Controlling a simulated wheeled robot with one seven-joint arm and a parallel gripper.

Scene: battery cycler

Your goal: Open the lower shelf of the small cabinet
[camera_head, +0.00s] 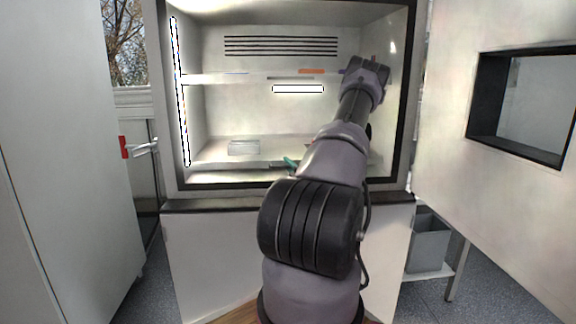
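The small cabinet (285,197) stands straight ahead, its front open and its lit inside showing. The lower shelf (215,163) lies near the bottom of the chamber, and my arm hides its right part. I cannot tell whether this shelf is pulled forward. A pale flat block (243,147) and a small teal item (290,163) are at the shelf. My arm rises in front of the cabinet, and its wrist is at the upper right of the opening. My gripper's fingers are not visible, apparently hidden by the wrist.
The upper shelf (225,79) carries a small orange item (311,71). A windowed door (440,90) stands open at the right. A tall white panel (60,150) with a red-ended handle (124,147) stands at the left. A grey bin (428,243) is at the lower right.

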